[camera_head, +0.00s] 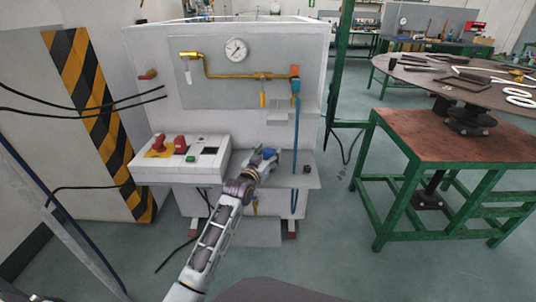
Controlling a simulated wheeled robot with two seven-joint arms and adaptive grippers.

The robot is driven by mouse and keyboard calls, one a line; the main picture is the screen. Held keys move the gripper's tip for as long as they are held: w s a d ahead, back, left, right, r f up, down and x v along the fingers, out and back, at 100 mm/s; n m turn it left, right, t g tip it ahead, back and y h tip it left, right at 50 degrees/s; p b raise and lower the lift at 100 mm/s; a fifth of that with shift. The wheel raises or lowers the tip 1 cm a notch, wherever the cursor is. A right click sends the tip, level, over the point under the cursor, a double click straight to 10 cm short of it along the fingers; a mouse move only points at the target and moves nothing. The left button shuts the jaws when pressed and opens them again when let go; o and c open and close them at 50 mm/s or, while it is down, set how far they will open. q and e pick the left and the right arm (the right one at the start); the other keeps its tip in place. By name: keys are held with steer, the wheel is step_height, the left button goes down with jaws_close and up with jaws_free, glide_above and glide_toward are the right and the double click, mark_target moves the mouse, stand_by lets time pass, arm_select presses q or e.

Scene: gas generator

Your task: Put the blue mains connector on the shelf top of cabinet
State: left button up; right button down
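A small blue piece (269,153), which looks like the blue mains connector, shows at the tip of my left gripper (260,163). The gripper is in front of the white cabinet (310,75), over its low ledge (303,178). The fingers are small and overlap the blue piece, so I cannot tell whether they are closed on it or only beside it. The cabinet's top edge (290,20) is well above the gripper. My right gripper is not in view.
A control box (180,170) with red knobs juts out left of the gripper. A gauge (236,50), brass pipe (225,76) and blue hose (296,130) are on the cabinet front. A green-framed table (420,140) stands right. Floor between is mostly clear.

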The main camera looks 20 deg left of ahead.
arm_select(q)
steer(key=shift+r, duration=0.15)
steer(key=shift+s, duration=0.15)
steer(key=shift+s+a+p, duration=0.1)
steer(key=shift+s+p, duration=0.2)
steer(key=shift+s, duration=0.4)
steer(key=shift+s+a+p, duration=0.1)
steer(key=shift+s+p, duration=0.2)
steer(key=shift+s, duration=0.7)
steer(key=shift+s+a+p, duration=0.1)
steer(key=shift+s+p, duration=0.25)
steer(key=shift+s, duration=0.65)
steer(key=s+p, duration=0.1)
steer(key=s, duration=0.5)
steer(key=shift+a+p, duration=0.35)
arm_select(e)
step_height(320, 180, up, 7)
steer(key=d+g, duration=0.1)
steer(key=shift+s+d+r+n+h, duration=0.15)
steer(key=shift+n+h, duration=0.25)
arm_select(q)
steer(key=shift+s, duration=0.15)
